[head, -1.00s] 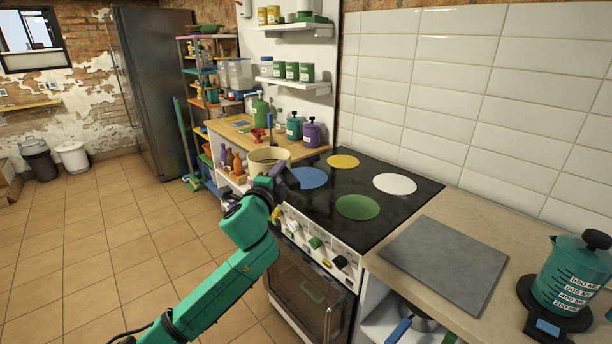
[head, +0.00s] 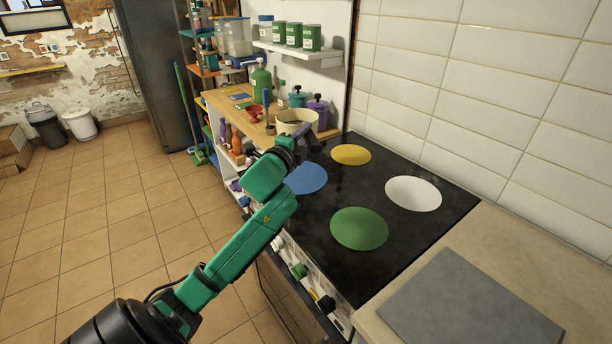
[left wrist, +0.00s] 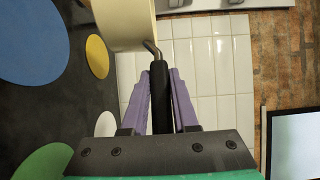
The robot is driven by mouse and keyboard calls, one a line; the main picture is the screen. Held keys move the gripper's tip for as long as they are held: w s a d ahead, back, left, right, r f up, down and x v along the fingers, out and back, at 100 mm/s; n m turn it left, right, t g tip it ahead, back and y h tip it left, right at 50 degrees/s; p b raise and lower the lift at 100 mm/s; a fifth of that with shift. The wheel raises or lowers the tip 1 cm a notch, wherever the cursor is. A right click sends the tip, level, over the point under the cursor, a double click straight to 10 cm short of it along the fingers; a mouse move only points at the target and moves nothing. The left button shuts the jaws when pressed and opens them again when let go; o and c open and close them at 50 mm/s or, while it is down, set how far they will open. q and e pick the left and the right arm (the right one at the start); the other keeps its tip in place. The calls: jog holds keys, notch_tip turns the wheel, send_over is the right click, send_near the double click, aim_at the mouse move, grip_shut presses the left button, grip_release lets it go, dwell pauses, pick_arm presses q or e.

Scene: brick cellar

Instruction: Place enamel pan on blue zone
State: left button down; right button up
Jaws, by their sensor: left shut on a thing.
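The cream enamel pan (head: 297,126) is held up by its black handle in my left gripper (head: 314,146), and appears in the head view above the blue zone, in front of the wooden counter. In the left wrist view the pan's side (left wrist: 124,22) shows at the top and the handle (left wrist: 161,92) runs between the purple fingers (left wrist: 160,100), which are shut on it. The blue zone (head: 307,179) is a flat disc at the stove's left side, partly covered by my arm; it also shows in the left wrist view (left wrist: 30,42). My right gripper is not in view.
The black stove top (head: 395,235) also has yellow (head: 351,154), white (head: 413,193) and green (head: 359,228) discs, all empty. A wooden counter (head: 240,115) with bottles and a purple canister (head: 317,114) lies beyond. A grey board (head: 470,305) is at the right.

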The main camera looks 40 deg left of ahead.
pick_arm(q)
notch_tip(320, 180, down, 14)
jog(key=shift+f, duration=0.3)
jog(key=shift+w, duration=0.15)
jog(key=c, duration=0.8)
grip_release()
jog(key=shift+f, duration=0.2)
jog(key=shift+o, duration=0.6)
jog(key=shift+r, duration=0.1)
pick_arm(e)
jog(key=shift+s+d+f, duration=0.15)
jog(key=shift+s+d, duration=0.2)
